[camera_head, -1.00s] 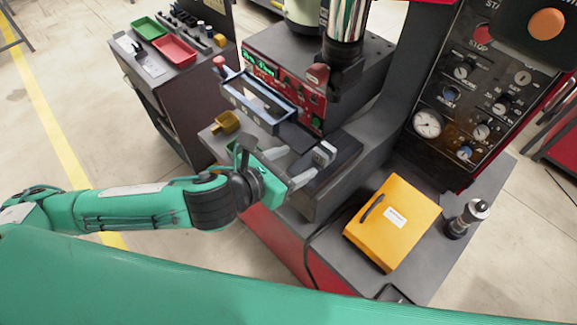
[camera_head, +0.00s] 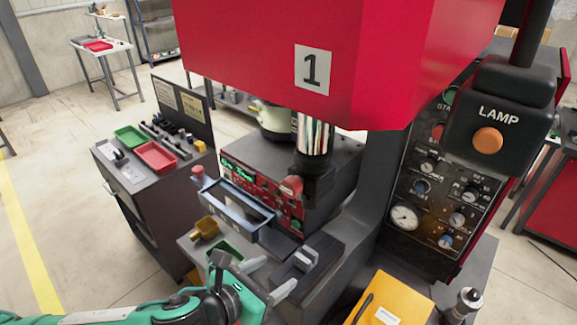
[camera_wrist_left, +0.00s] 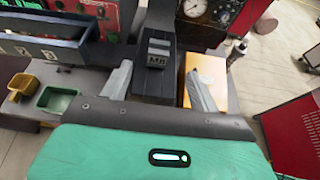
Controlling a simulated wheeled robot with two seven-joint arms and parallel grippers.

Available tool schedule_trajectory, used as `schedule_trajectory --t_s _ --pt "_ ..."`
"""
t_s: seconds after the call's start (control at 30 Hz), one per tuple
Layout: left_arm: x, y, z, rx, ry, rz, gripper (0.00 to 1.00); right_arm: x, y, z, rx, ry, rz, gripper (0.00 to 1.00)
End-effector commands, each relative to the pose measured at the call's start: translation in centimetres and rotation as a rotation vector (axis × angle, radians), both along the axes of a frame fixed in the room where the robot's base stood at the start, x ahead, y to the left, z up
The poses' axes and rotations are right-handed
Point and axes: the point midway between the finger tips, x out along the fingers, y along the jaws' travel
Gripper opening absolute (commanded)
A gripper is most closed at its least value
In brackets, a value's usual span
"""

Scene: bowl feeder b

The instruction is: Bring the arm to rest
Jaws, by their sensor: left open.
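My left arm, green with a dark wrist, comes in from the lower left in the head view. Its left gripper (camera_head: 272,277) is open, with its two pale fingers apart and nothing between them. It hangs in front of the grey machine bed, just left of a small metal block (camera_head: 305,259). In the left wrist view the fingers (camera_wrist_left: 158,75) stand on either side of a dark fixture marked "MB" (camera_wrist_left: 157,58), which lies beyond them. My right gripper is not in view.
A blue-grey tray (camera_head: 237,207), a yellow bin (camera_head: 206,228) and a green bin (camera_wrist_left: 57,99) are close to the gripper's left. A yellow box (camera_head: 392,300) stands at right. A red machine head (camera_head: 300,60) hangs above. Open floor lies at left.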

Motion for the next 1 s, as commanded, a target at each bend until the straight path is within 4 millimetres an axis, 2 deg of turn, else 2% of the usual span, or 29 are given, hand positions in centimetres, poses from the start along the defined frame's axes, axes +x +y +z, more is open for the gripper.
schedule_trajectory --t_s 0.17,0.27,0.47,0.77,0.87,1.0 --pt "-0.1 -0.3 -0.1 -0.071 0.055 0.045 0.62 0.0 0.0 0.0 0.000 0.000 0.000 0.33" --pt "-0.2 -0.5 -0.4 -0.208 0.165 0.140 0.62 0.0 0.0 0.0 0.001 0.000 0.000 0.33" --pt "-0.4 0.2 -1.6 -0.607 0.478 0.459 0.62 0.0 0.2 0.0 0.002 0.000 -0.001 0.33" --pt "-1.8 4.3 -6.1 -1.215 0.899 1.069 0.62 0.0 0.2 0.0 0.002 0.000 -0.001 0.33" --pt "-3.1 6.4 -8.3 -1.414 0.998 1.311 0.62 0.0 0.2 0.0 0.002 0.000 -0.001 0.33" --pt "-5.8 9.4 -11.7 -1.682 1.079 1.673 0.62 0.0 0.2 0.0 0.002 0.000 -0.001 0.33"
